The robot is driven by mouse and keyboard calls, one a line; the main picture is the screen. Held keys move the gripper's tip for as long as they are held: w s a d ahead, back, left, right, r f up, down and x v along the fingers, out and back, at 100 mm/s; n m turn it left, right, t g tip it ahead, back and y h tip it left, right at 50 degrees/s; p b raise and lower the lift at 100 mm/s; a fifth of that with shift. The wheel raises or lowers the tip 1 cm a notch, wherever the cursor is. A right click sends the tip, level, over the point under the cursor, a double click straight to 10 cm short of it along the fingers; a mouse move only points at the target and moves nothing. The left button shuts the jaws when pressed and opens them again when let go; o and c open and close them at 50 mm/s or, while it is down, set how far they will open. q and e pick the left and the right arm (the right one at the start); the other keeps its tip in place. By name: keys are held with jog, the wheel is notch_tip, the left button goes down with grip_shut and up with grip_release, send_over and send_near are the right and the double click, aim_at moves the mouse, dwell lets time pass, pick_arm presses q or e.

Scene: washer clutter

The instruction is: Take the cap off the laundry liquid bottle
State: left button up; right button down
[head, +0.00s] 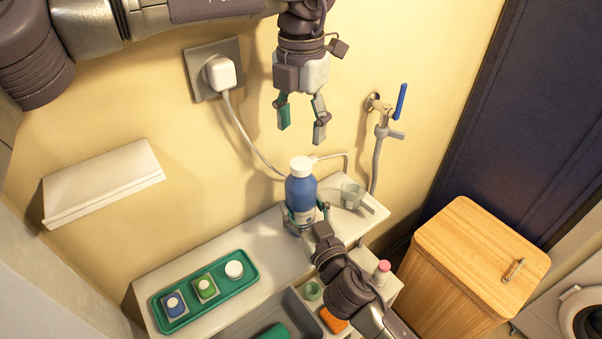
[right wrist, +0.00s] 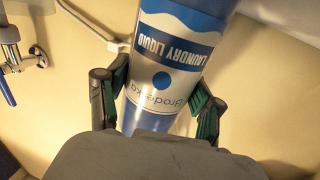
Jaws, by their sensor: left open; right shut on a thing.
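The laundry liquid bottle (head: 300,190) is blue with a white cap (head: 301,166) and stands upright at the back of the white counter. The cap is on the bottle. My right gripper (head: 305,215) is shut on the lower body of the bottle; in the right wrist view its green pads (right wrist: 160,100) sit on both sides of the labelled bottle (right wrist: 175,50). My left gripper (head: 301,118) is open and empty, pointing down above the cap, with a clear gap between them.
A green tray (head: 238,287) with small containers lies at the counter's left.

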aim_at(301, 163)
pick_arm(q)
jog(key=m, duration=1.6)
jog(key=shift+m, duration=0.4)
jog(key=shift+f, duration=4.05)
jog(key=shift+c, duration=0.3)
